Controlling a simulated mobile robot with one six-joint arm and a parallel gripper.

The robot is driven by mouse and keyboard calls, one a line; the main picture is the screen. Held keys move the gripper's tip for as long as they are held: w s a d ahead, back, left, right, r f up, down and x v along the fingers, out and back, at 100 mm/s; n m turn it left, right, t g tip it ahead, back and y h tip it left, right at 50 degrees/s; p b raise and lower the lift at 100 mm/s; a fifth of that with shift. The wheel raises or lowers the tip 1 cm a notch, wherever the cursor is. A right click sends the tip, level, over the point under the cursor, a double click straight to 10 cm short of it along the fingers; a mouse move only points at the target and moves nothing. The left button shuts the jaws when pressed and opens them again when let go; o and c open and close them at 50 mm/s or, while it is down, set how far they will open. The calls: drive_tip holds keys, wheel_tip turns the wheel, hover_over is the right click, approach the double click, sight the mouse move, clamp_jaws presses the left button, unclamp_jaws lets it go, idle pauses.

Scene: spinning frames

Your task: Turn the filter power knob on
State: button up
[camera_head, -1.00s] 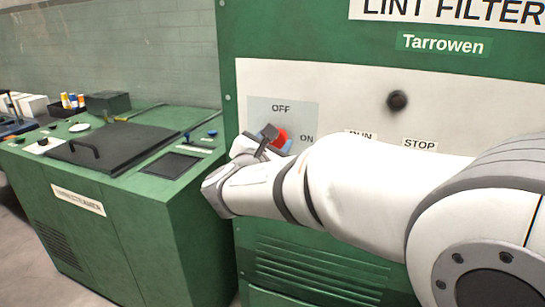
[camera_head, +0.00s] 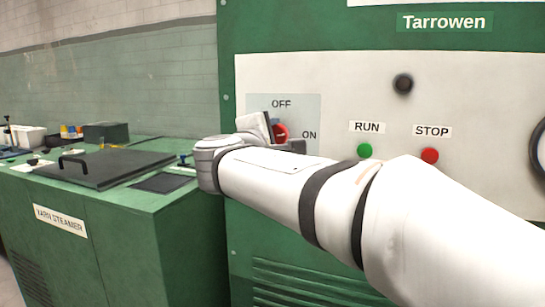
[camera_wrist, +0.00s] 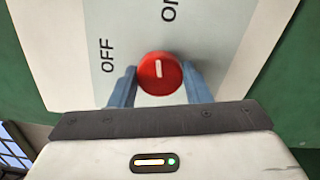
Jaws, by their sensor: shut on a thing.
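The red round filter power knob (camera_head: 281,131) sits on a pale label plate (camera_head: 310,113) marked OFF above and ON to the right. In the wrist view the knob (camera_wrist: 160,80) has a short white mark that points up in the picture, toward the ON label. The fingers hide part of the knob in the head view.
A green RUN button (camera_head: 364,150) and a red STOP button (camera_head: 429,154) sit right of the knob, with a dark round fitting (camera_head: 403,83) above. A green yarn steamer (camera_head: 110,225) with a dark lid stands at the left, close to my wrist.

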drive_tip(key=shift+m+b, duration=1.3)
drive_tip(key=shift+b, duration=0.05)
drive_tip(key=o, duration=1)
drive_tip(key=p+v, duration=0.1)
drive_tip(key=v, duration=0.6)
drive_tip(key=shift+s+a, duration=0.2)
drive_tip(key=shift+s, duration=0.15)
